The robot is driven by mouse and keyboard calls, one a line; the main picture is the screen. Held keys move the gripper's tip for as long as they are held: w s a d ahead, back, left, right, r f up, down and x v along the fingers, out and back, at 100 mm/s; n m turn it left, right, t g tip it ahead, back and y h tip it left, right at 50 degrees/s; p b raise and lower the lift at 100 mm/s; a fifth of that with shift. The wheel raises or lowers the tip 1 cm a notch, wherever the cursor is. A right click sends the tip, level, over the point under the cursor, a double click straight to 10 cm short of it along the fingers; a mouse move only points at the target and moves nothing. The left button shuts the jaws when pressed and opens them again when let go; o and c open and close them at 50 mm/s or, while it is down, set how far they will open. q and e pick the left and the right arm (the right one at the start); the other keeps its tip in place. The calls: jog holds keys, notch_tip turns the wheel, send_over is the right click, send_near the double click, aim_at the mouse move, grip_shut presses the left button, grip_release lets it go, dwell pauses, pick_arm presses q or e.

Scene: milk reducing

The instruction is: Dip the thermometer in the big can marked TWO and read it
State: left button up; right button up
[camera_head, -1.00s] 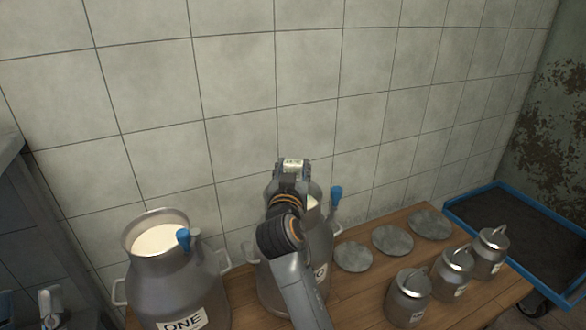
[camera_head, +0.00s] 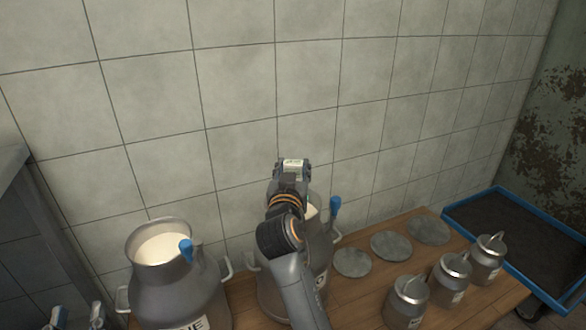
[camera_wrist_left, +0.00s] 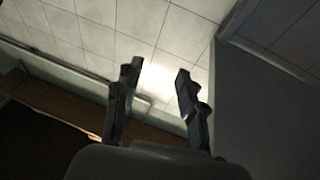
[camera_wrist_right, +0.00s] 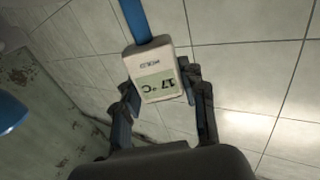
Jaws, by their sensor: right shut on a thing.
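My right gripper (camera_head: 292,168) is shut on the thermometer (camera_wrist_right: 156,75) above the mouth of the middle big can (camera_head: 318,262), whose label is mostly hidden behind my arm. In the right wrist view the thermometer has a pale body, a blue stem and a display, upside down, that seems to read 17 °C. The head view shows the display end (camera_head: 293,162). The stem is hidden there, so I cannot tell whether its tip is in the milk. My left gripper (camera_head: 77,316) is open and empty at the lower left; its parted fingers show in the left wrist view (camera_wrist_left: 155,90).
Big can ONE (camera_head: 176,288) stands open on the left with milk and a blue-handled tool (camera_head: 186,250). Another blue handle (camera_head: 335,206) rises at the middle can. Grey lids (camera_head: 390,246) and several small cans (camera_head: 450,278) stand right, beside a blue-rimmed tray (camera_head: 520,235).

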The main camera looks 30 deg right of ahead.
jog(key=shift+r+p, duration=0.55)
jog(key=shift+r, duration=0.25)
jog(key=shift+r+p, duration=0.3)
jog(key=shift+r, duration=0.25)
pick_arm(q)
jog(key=s+a+f+g+y+p, duration=0.25)
jog(key=f+g, duration=0.65)
jog(key=f, duration=0.5)
pick_arm(e)
jog(key=shift+r+b, duration=0.4)
jog(key=shift+r, duration=0.5)
jog(key=shift+r+p, duration=0.8)
pick_arm(q)
jog(key=s+a+f+g+y, duration=0.2)
jog(key=s+f+g, duration=0.3)
jog(key=s, duration=0.3)
jog(key=shift+s+a+f+n+g, duration=0.3)
jog(key=shift+a+f, duration=0.15)
jog(key=shift+a, duration=0.25)
pick_arm(e)
jog(key=shift+r, duration=0.15)
